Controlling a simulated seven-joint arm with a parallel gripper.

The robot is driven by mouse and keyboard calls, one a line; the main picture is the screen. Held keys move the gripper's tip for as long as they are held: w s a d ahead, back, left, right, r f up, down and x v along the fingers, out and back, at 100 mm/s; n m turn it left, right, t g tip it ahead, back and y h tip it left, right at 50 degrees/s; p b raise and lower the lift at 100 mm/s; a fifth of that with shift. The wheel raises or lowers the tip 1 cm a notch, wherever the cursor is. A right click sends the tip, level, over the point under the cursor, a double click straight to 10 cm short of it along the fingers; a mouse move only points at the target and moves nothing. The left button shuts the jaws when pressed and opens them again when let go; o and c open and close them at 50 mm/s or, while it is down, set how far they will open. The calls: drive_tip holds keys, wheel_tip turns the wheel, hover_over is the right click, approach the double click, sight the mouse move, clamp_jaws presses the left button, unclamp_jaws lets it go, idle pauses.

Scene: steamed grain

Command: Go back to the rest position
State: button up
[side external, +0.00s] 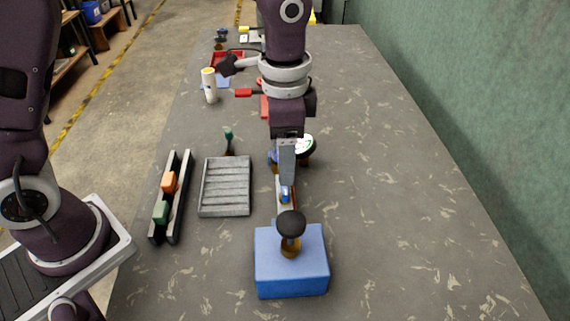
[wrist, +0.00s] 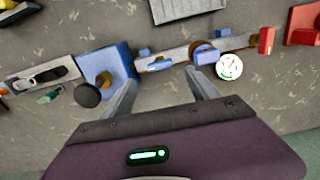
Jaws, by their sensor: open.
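My gripper (side external: 286,180) hangs from the arm over the middle of the grey table (side external: 420,200). In the side view it lies in line with a strip of small parts, behind a blue block with a dark round knob (side external: 290,278). The wrist view shows the two fingers of my gripper (wrist: 161,92) spread apart with nothing held between them. The blue block (wrist: 118,62) lies beside the left finger there, and a white round dial (wrist: 229,67) lies near the right finger. The exact height above the table cannot be told.
A grey ridged tray (side external: 226,187) and a dark rail (side external: 154,235) with an orange and a green block stand left of my gripper. A white cylinder (side external: 209,86) and red parts (side external: 243,92) stand farther back. The table's right side is clear up to the green wall (side external: 480,90).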

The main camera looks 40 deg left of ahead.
drive_tip(key=s+a+r+n+t, duration=0.3)
drive_tip(key=s+a+r+n, duration=0.1)
drive_tip(key=s+a+r, duration=0.4)
drive_tip(key=s+a+r+n+t, duration=0.2)
drive_tip(key=s+a+r+n, duration=0.1)
drive_tip(key=s, duration=0.7)
drive_tip(key=shift+s+a+n+t, duration=0.3)
drive_tip(key=shift+a+n, duration=0.55)
drive_tip(key=shift+n, duration=0.25)
